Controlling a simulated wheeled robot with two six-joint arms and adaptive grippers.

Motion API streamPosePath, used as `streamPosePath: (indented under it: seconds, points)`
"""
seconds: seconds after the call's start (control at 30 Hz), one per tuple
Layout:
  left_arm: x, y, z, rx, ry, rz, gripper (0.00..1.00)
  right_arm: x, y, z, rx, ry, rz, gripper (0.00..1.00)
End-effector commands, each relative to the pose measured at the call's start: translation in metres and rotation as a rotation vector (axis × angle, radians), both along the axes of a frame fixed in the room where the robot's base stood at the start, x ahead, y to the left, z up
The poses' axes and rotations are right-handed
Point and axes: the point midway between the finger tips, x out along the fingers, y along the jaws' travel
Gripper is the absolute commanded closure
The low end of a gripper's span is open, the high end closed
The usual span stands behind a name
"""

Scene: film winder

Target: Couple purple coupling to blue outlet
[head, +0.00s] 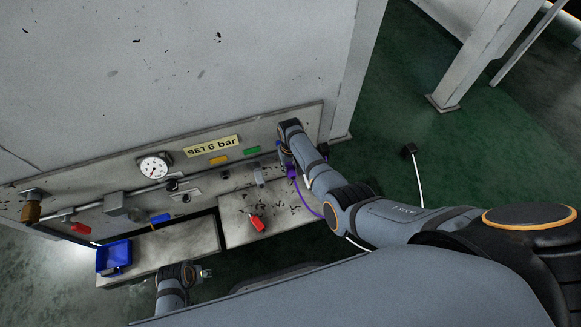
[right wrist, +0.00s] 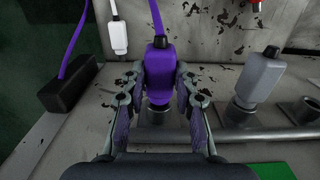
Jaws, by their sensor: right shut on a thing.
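The purple coupling (right wrist: 160,72) is between the fingers of my right gripper (right wrist: 158,100), which is shut on it. Its purple hose runs up and away. A grey metal end shows under the coupling, in front of a round stub; I cannot tell whether they are joined. In the head view the right gripper (head: 290,168) is at the panel's right end, mostly hidden by my arm, with some purple showing. The blue tag (head: 160,218) is on the panel's lower left; the outlet by it is too small to make out. My left gripper (head: 203,273) is low at the front, its fingers unclear.
A grey coupling (right wrist: 257,82) sits on a stub beside the purple one. A white coupling (right wrist: 118,38) hangs behind. The panel carries a gauge (head: 154,167), a yellow tag (head: 219,160) and a green tag (head: 251,150).

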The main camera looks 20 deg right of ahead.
Motion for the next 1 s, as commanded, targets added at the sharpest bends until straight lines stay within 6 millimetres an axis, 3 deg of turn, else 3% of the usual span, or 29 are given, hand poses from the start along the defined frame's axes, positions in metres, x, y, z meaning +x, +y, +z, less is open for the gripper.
streamPosePath:
  seconds: [0.43,0.47,0.63,1.0]
  points:
    - [-0.0001,0.0,-0.0025,0.0,0.0,0.0,0.53,0.0064,0.0,-0.0003,0.0,-0.001,0.0,1.0]
    - [0.0001,0.0001,-0.0014,0.0,0.0,0.0,0.53,0.0059,0.0,0.0004,0.0,-0.001,-0.001,0.67]
    - [0.0,0.0,-0.0011,0.0,0.0,0.0,0.53,0.0057,0.0,0.0006,0.0,-0.001,0.0,0.44]
    - [0.0,0.0,-0.0011,0.0,0.0,0.0,0.53,0.0055,0.0003,0.0048,0.0,0.0,0.0,0.44]
